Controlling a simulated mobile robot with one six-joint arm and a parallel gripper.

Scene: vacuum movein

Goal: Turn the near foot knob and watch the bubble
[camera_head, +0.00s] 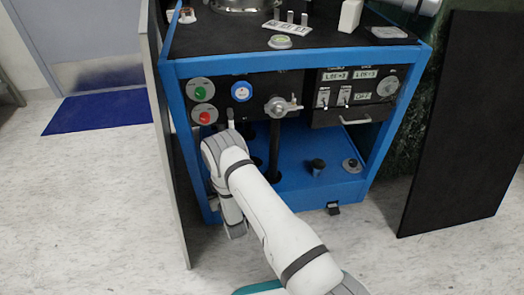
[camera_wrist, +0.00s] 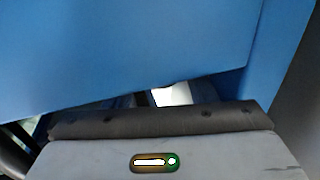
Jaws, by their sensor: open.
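The blue cabinet (camera_head: 290,190) stands on the floor with its open front facing me. A small black foot (camera_head: 333,208) shows under its front right corner. The front left corner's foot is hidden by my arm, so I cannot see a knob there. A round disc with a greenish centre (camera_head: 280,42), perhaps the bubble level, lies on the black top; its bubble is too small to read. My gripper is low by the front left corner, largely hidden in the head view. In the wrist view my open gripper (camera_wrist: 168,96) is partly covered by the blue cabinet frame, with a bright gap between the fingers.
A grey panel (camera_head: 168,140) stands close along the cabinet's left side. A dark panel (camera_head: 460,130) stands at the right. The control panel with knobs and a green and a red button (camera_head: 204,117) is above my wrist. Floor is clear in front right; a blue mat (camera_head: 95,112) lies left.

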